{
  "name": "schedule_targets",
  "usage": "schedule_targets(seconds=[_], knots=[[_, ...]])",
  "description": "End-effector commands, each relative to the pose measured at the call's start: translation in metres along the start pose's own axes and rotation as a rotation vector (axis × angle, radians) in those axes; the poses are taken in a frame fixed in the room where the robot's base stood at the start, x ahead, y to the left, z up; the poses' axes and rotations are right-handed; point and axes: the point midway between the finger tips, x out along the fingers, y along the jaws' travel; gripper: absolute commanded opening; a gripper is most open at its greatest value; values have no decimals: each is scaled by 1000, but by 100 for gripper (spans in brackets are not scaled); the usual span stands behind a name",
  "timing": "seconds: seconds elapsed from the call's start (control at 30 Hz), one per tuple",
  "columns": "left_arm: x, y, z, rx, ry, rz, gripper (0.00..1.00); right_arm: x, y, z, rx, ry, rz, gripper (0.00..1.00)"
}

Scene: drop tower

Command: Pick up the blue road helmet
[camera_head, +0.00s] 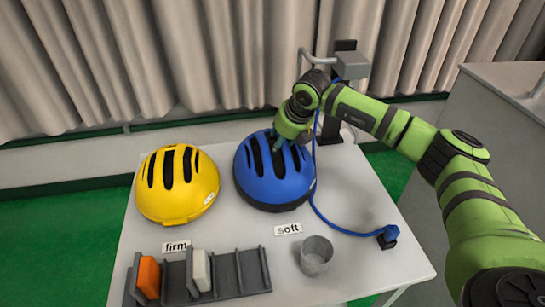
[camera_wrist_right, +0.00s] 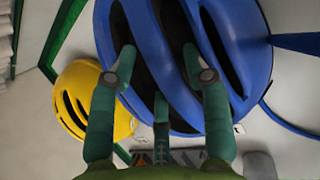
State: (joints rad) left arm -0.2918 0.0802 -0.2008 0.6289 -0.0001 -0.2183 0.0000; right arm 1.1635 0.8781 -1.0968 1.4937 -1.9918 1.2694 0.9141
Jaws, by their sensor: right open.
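The blue road helmet (camera_head: 268,181) with dark vents sits on the white table (camera_head: 360,200), behind the "soft" label. It fills much of the right wrist view (camera_wrist_right: 160,100). My right arm comes in from the right, and its gripper (camera_head: 285,145) is over the top of the blue helmet. In the right wrist view the green fingers (camera_wrist_right: 158,65) are spread apart over the helmet's vents. Whether the tips touch the shell I cannot tell. My left gripper is not in view.
A yellow helmet (camera_head: 178,190) sits to the left, behind the "firm" label. A grey rack (camera_head: 232,277) with orange and white blocks and a grey cup (camera_head: 316,256) stand in front. A blue cable (camera_head: 340,225) runs right of the blue helmet, near a stand (camera_head: 330,125).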

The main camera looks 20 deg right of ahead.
Motion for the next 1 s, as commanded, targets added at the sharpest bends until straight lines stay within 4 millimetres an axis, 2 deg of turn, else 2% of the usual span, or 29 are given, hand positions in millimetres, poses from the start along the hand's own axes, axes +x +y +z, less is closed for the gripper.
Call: schedule_targets(seconds=[0.2, 0.27, 0.3, 0.33, 0.73, 0.87, 1.0], knots=[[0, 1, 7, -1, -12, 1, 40, 1, 0, 0, 0, -1, 0, 49], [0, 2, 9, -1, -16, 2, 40, 1, 0, 0, 0, -1, 0, 25], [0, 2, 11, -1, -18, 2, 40, 1, 0, 0, 0, -1, 0, 9], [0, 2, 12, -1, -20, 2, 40, 1, 0, 0, 0, -1, 0, 0], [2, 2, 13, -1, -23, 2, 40, -5, 2, 4, 0, -5, 3, 0], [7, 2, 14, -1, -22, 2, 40, -23, 7, 11, -1, -8, 5, 0], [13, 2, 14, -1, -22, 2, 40, -50, 14, 22, -1, -9, 6, 0]])
